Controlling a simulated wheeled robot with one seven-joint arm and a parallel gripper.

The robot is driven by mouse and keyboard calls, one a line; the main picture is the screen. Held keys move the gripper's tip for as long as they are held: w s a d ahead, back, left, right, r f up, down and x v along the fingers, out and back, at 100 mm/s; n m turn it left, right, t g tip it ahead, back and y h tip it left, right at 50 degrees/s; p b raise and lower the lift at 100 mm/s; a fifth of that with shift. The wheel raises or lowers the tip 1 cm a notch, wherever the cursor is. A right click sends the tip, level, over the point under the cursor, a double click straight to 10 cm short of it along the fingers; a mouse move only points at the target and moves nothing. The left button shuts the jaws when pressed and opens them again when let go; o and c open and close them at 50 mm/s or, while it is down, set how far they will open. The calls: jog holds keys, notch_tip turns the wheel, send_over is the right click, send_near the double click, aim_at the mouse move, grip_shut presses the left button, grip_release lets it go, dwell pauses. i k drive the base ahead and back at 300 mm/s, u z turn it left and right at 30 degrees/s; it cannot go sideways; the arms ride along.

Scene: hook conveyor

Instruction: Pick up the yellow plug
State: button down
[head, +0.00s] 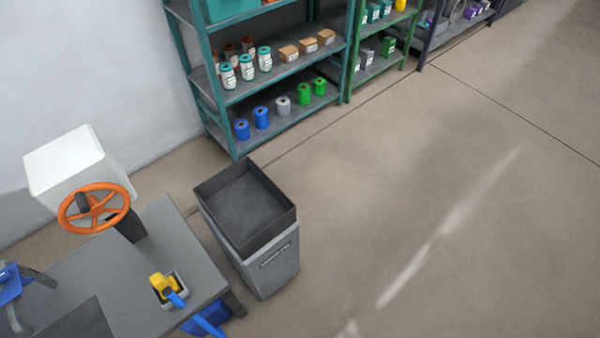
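The yellow plug (159,284) is at the front right part of the grey workbench (150,245), in the lower left of the head view. It sits in or on a small light grey holder (182,279). A blue piece (177,299) sticks out from it toward the lower right; I cannot tell whether it is part of the plug. My gripper is not in view.
An orange handwheel (122,208) on a white box (62,163) stands at the bench's back. A grey bin (268,262) stands right of the bench. Teal shelves (275,108) hold spools and jars. The floor (430,200) at right is clear.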

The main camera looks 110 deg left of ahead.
aim_at(165, 285)
jog(key=z, duration=5.7)
jog(key=i, duration=0.8)
jog(key=z, duration=1.55)
